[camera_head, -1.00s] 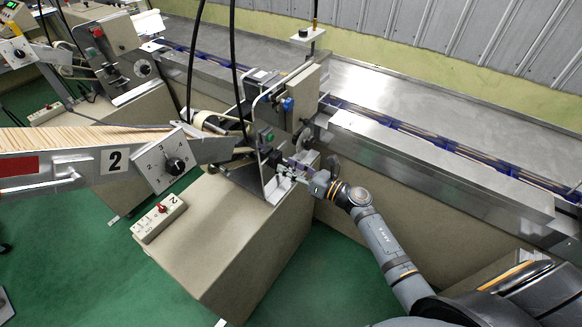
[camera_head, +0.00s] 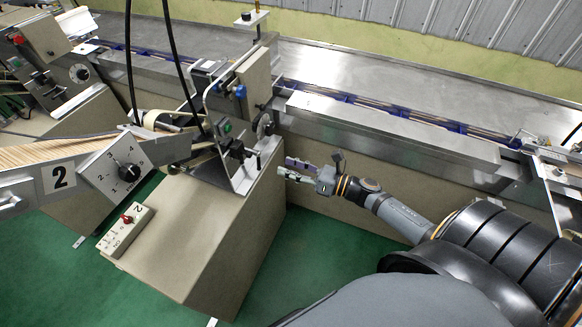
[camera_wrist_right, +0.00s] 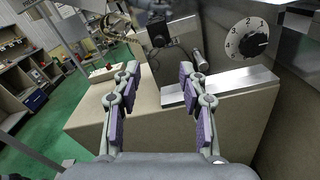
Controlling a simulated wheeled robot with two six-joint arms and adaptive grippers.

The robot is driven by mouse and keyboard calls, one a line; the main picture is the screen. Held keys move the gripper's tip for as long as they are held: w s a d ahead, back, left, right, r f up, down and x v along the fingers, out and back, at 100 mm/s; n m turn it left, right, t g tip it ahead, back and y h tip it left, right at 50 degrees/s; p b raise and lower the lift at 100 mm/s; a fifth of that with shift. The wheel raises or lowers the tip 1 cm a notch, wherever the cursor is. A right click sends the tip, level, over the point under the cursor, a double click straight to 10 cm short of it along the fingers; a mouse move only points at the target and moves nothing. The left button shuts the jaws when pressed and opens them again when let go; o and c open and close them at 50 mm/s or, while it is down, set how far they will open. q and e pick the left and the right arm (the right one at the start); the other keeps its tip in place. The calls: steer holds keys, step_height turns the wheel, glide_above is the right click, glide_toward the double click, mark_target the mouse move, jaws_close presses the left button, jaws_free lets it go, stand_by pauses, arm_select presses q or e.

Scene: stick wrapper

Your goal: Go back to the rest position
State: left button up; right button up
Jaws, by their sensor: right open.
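My right gripper (camera_head: 290,171) is in the head view, at the right of the wrapper machine's beige cabinet (camera_head: 205,225). In the right wrist view its two fingers with purple pads (camera_wrist_right: 158,85) stand well apart, with nothing between them. Beyond the fingers are the top of the beige cabinet, a metal edge and a numbered dial (camera_wrist_right: 247,38). The gripper looks apart from the machine. My left gripper is not in view.
The steel conveyor bench (camera_head: 390,125) with a blue track runs behind the gripper. The stick feeder (camera_head: 60,152) marked 2 is at left, with a small control box (camera_head: 125,228) on the cabinet. Green floor (camera_head: 300,265) is open in front.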

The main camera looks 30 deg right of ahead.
stand_by(0.3)
steer(key=d+f+m+h, duration=0.4)
steer(key=d+f+m, duration=0.1)
steer(key=f+m, duration=0.25)
steer(key=d+f+m+h, duration=0.45)
steer(key=f+m, duration=0.25)
steer(key=f, duration=0.2)
steer(key=s+d+f+m+g+h, duration=0.35)
steer(key=s+f+m, duration=0.5)
steer(key=f, duration=0.45)
steer(key=s+a+f+m+g, duration=0.3)
steer(key=s+f+m, duration=0.2)
steer(key=s, duration=0.4)
steer(key=s+a+f+m+g, duration=0.3)
steer(key=s+f+m, duration=0.3)
steer(key=s+f, duration=0.2)
steer(key=s+a+f+m+g, duration=0.3)
steer(key=s+f+m, duration=0.2)
steer(key=s, duration=0.7)
steer(key=shift+f+m, duration=0.4)
steer(key=shift+f, duration=0.25)
steer(key=shift+g, duration=0.25)
